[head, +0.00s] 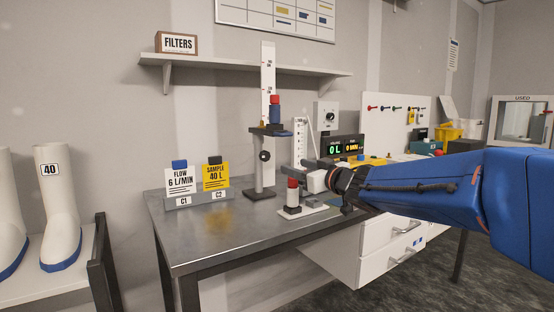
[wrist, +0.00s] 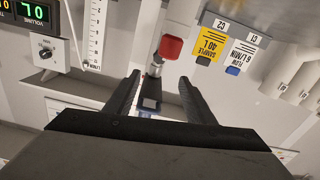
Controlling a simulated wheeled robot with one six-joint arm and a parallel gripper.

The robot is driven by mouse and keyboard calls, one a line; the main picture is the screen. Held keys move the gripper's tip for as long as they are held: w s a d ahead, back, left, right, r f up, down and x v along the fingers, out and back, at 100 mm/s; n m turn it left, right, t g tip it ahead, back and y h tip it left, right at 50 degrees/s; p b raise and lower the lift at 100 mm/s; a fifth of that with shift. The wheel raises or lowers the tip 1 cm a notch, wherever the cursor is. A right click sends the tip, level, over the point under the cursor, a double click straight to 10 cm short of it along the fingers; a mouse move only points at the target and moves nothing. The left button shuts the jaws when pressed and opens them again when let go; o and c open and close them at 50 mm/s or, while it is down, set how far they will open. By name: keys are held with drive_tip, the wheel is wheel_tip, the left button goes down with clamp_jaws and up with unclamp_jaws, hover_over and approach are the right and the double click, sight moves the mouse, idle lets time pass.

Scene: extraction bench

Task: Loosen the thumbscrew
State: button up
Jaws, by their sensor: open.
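A round black knob (head: 265,155), which looks like the thumbscrew, sits on the post of the metal stand (head: 258,175). Above it, a dark carriage (head: 271,131) bears a dark blue, red-topped part (head: 275,108). My gripper (head: 306,177) is in front of the stand, to the right of the knob; its fingers are hard to make out there. In the wrist view, which is upside down, my gripper (wrist: 159,78) is open and empty. A red-capped part (wrist: 172,47) and a dark piece (wrist: 150,104) show beyond and between its fingers. I cannot pick out the knob there.
Flow and sample cards (head: 197,181) stand left of the stand. A flow scale (head: 300,140) and a display (head: 346,147) are to its right. The front left benchtop is clear.

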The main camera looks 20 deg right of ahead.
sight(267, 157)
drive_tip(key=x, duration=1.6)
drive_tip(key=shift+w, duration=0.15)
drive_tip(key=c, duration=1.1)
